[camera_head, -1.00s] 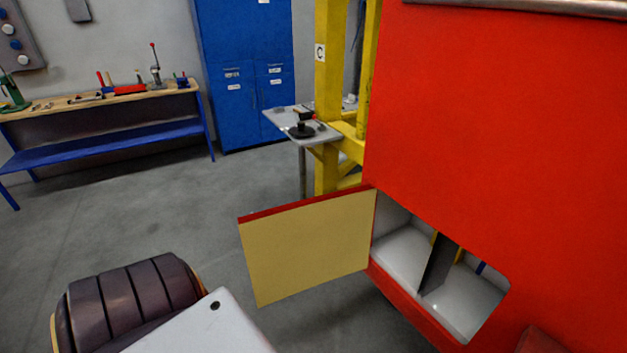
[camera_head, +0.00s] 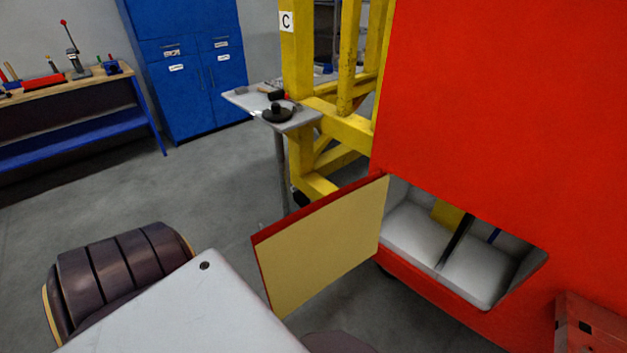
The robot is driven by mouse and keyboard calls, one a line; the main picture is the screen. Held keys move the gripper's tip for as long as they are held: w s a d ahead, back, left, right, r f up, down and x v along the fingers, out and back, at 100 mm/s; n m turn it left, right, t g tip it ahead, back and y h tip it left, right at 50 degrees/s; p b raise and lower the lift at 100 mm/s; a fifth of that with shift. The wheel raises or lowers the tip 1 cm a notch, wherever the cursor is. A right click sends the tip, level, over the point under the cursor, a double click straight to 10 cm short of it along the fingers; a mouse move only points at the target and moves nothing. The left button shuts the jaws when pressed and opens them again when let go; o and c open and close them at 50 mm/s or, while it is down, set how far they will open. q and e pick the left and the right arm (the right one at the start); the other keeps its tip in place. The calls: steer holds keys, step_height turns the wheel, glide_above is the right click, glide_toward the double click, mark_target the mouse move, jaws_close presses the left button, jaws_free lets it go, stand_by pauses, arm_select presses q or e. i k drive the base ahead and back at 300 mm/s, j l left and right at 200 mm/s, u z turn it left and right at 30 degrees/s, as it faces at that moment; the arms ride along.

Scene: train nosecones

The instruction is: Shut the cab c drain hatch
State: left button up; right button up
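The drain hatch (camera_head: 325,252) is a flap with a tan inner face and red edge. It stands open, swung out to the left from the lower part of the red cab (camera_head: 480,100). Its hinge side is at the left edge of the opening (camera_head: 415,232), which shows a pale interior with a dark divider. The yellow stand behind carries a "C" sign (camera_head: 286,21). Neither of my grippers is in view. A dark, rounded, ribbed part and a pale plate, which seem to be mine, fill the lower left.
A small grey side table (camera_head: 262,108) with a dark object on it stands by the yellow stand (camera_head: 300,150). A blue cabinet (camera_head: 185,70) and a workbench (camera_head: 70,90) are at the back left. A red box-like thing (camera_head: 590,335) is at the lower right. Grey floor left of the hatch is clear.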

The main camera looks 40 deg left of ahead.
mark_target(300, 253)
steer(key=k+j+z, duration=0.1)
steer(key=j, duration=0.25)
steer(key=j+z, duration=0.15)
steer(key=j, duration=0.25)
steer(key=k+j+z, duration=0.1)
steer(key=j, duration=0.25)
steer(key=j+z, duration=0.15)
steer(key=j, duration=0.2)
steer(key=k+j+z, duration=0.1)
steer(key=j, duration=0.25)
steer(key=k+j+z, duration=0.15)
steer(key=j, duration=0.2)
steer(key=i+j+z, duration=0.2)
steer(key=j, duration=0.3)
steer(key=j+z, duration=0.2)
steer(key=j, duration=0.25)
